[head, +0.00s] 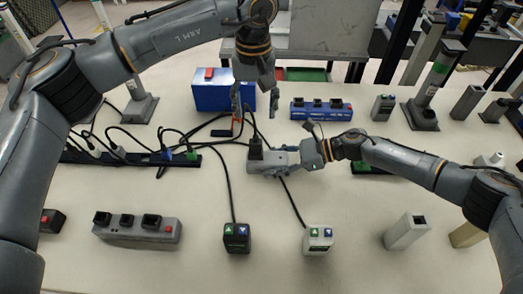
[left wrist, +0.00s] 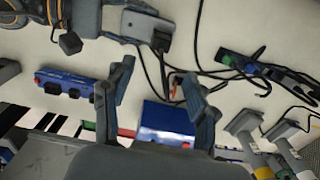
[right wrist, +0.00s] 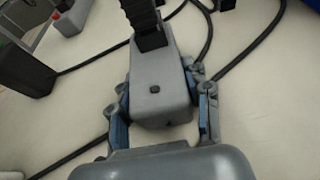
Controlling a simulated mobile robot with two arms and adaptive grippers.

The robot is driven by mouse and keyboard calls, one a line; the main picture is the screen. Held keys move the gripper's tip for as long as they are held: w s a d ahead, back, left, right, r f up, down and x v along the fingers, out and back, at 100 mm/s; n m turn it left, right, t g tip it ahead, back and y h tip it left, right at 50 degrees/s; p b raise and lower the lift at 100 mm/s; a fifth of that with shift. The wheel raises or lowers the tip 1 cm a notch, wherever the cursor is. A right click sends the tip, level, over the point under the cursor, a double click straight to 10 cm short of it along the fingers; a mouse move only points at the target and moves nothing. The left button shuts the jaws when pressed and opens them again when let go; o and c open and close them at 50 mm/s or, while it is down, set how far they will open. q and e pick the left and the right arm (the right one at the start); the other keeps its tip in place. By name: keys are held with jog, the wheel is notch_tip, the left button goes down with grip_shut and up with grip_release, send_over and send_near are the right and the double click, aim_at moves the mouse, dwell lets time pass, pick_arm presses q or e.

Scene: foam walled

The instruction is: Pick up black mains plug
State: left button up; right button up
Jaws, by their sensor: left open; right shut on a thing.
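A black mains plug (head: 255,148) stands in the left end of a grey socket block (head: 266,166), with its cable running back. My right gripper (head: 287,159) is shut on the block's other end. In the right wrist view the plug's ribbed neck (right wrist: 148,22) rises at the far end of the block (right wrist: 160,85), between my fingers (right wrist: 163,112). My left gripper (head: 254,98) is open and empty, above and behind the plug. In the left wrist view the plug (left wrist: 161,41) lies beyond the open fingertips (left wrist: 155,82).
A blue box (head: 212,98) with a red switch stands behind. A blue socket strip (head: 322,109) is at back right. A black power strip (head: 130,159) with plugs and tangled cables is left. A grey strip (head: 140,232) and two button boxes (head: 236,238) (head: 318,240) are in front.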

aim_at(256, 136)
pick_arm(q)
notch_tip(256, 136, down, 12)
jog(key=shift+s+r, duration=0.1)
jog(key=shift+s, duration=0.05)
grip_shut()
notch_tip(256, 136, up, 10)
jog(key=shift+r, duration=0.1)
dwell(1.0)
pick_arm(e)
jog(key=o, duration=1.4)
jog(key=shift+o, duration=0.2)
